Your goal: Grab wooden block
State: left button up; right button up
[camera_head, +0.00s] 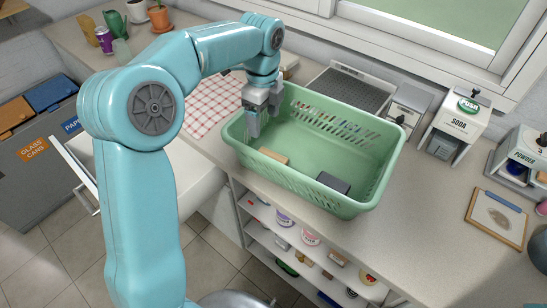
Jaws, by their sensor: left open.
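The wooden block (273,156) is a small tan bar lying on the floor of the green basket (345,205), near its left front side. My left gripper (253,131) is grey and hangs from the teal arm that comes in from the left. It is over the left end of the basket, above and slightly left of the wooden block. Its fingers point down and are open, with nothing seen between them. A dark grey block (333,182) lies in the basket to the right of the wooden block. My right gripper does not show.
The basket's raised walls surround both blocks. Behind it are a red checked cloth (205,108) and a dark drainer (350,90). Shelves (300,240) are below the counter.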

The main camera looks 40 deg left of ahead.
pick_arm(q)
send_over(262, 151)
jog(key=f, duration=0.7)
jog(key=shift+d+f, duration=0.15)
jog(key=shift+d, duration=0.2)
jog(key=shift+s+f, duration=0.2)
jog(key=shift+f, duration=0.25)
jog(key=f, duration=0.2)
jog(key=f+p, duration=0.1)
jog(key=f, duration=0.1)
jog(key=shift+a, duration=0.25)
jog(key=shift+d+f, duration=0.1)
jog(key=shift+f, duration=0.3)
jog(key=shift+c, duration=0.3)
jog(key=c, duration=1)
jog(key=shift+c, duration=0.4)
jog(key=shift+r, duration=0.1)
